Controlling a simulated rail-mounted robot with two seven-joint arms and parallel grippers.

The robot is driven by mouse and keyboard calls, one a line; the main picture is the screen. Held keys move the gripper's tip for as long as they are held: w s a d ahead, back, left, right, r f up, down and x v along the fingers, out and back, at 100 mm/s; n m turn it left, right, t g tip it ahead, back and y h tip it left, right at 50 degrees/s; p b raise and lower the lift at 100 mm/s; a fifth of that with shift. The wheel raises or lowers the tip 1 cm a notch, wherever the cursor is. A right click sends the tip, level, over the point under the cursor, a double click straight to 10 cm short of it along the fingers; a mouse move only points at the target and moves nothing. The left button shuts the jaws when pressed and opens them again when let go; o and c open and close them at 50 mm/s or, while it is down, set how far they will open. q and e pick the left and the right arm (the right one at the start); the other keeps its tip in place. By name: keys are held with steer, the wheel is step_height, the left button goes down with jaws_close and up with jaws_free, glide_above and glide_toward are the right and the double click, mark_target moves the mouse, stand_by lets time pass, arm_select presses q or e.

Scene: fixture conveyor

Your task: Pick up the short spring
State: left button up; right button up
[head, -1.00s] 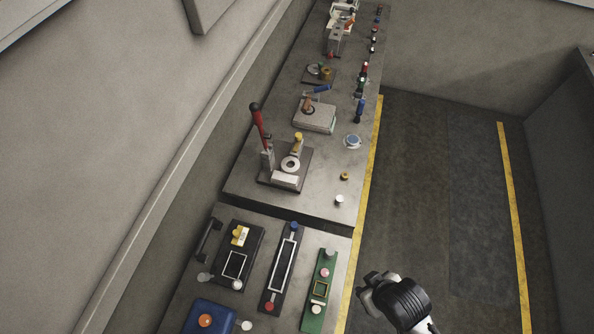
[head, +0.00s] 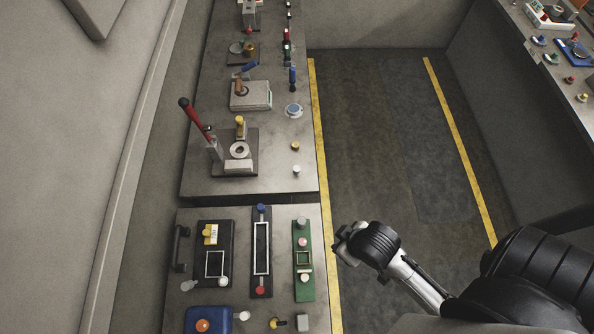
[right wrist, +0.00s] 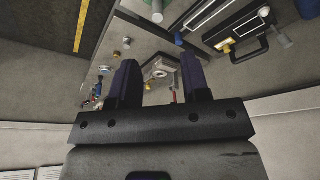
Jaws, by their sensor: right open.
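I cannot make out a short spring for certain in either view; the small parts on the benches are too small to tell. My right gripper (head: 343,244) is beside the near bench, over the floor just right of its edge. In the right wrist view my right gripper (right wrist: 160,78) has its two dark fingers apart, with nothing between them; the bench and its fixtures lie beyond. My left gripper is not in view.
The far bench holds a red-handled lever press (head: 196,120), a grey block fixture (head: 250,97) and a blue-white round part (head: 293,110). The near bench holds a green fixture (head: 304,288), a black frame fixture (head: 262,240) and a blue box (head: 207,318). The floor aisle (head: 390,150) is clear.

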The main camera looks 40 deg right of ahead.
steer(key=o, duration=0.4)
steer(key=shift+d, duration=0.1)
